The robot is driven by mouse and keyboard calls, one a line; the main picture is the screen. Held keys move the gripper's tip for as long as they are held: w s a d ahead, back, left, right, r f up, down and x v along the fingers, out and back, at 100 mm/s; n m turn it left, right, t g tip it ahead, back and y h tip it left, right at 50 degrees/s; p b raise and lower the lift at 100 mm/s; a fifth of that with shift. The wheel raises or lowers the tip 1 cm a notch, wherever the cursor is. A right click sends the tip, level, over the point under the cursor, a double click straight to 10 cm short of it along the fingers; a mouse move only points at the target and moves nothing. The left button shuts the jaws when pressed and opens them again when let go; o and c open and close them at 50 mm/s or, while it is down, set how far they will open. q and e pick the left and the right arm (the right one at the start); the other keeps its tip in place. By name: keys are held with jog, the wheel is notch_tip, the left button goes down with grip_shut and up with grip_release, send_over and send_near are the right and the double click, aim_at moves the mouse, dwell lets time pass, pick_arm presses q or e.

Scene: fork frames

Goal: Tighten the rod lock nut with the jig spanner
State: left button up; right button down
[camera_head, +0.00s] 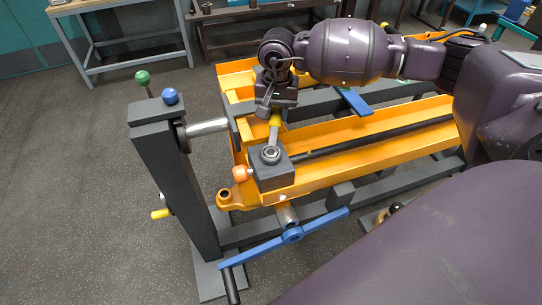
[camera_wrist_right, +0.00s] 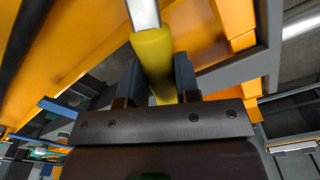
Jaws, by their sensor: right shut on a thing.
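The jig spanner (camera_head: 274,133) has a yellow grip and a bright steel shank with a ring end. My right gripper (camera_head: 275,108) is shut on the yellow grip. In the right wrist view the spanner's grip (camera_wrist_right: 153,52) runs between the two dark fingers, with the steel shank beyond. The ring end lies on top of a dark grey block at the near end of the orange frame, at the rod lock nut (camera_head: 270,153). The ring largely hides the nut, and I cannot tell how fully it is seated. My left gripper is not in view.
A dark rod (camera_head: 370,137) runs right from the block along the orange frame (camera_head: 400,128). A dark grey post (camera_head: 168,165) with green and blue knobs stands at the left. A blue crank bar (camera_head: 320,223) sticks out in front. Open floor lies to the left.

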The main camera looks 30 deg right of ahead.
jog(key=shift+s+d+m, duration=0.95)
jog(key=shift+m, duration=0.35)
jog(key=shift+s+d+m, duration=0.5)
jog(key=shift+s+m, duration=0.35)
jog(key=shift+m, duration=0.05)
jog(key=shift+s+d+m, duration=0.15)
jog(key=shift+s+m, duration=0.1)
jog(key=shift+m, duration=0.05)
jog(key=shift+s+d+m, duration=0.2)
jog(key=shift+s+m, duration=0.45)
jog(key=shift+s+d+m, duration=0.2)
jog(key=shift+s+m, duration=0.45)
jog(key=shift+s+d+m, duration=0.15)
jog(key=shift+s+m, duration=1)
jog(key=shift+m, duration=0.05)
jog(key=shift+s+r+m, duration=0.1)
jog(key=shift+s+m, duration=0.3)
jog(key=shift+s, duration=0.1)
